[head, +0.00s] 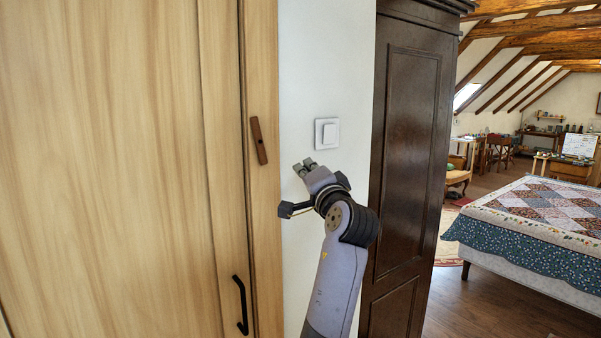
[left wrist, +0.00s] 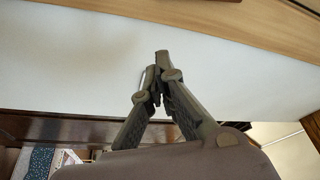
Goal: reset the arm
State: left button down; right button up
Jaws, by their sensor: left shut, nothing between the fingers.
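My left gripper (head: 305,167) is raised in front of the white wall, just below and left of the light switch (head: 327,133). Its arm rises from the bottom of the head view. In the left wrist view the two fingers of the left gripper (left wrist: 159,75) come together at their tips, with nothing between them. Whether the fingertips touch the wall cannot be told. My right gripper shows in neither view.
A light wooden door (head: 110,160) with a black handle (head: 241,305) fills the left. A dark armoire (head: 412,150) stands close to the arm's right. A quilted bed (head: 545,215) stands further right, with open wooden floor (head: 470,300) before it.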

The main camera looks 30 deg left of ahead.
pick_arm(q)
jog(key=shift+s, duration=0.35)
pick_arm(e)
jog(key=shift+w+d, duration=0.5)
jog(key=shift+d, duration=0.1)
pick_arm(q)
jog(key=shift+w+d, duration=0.1)
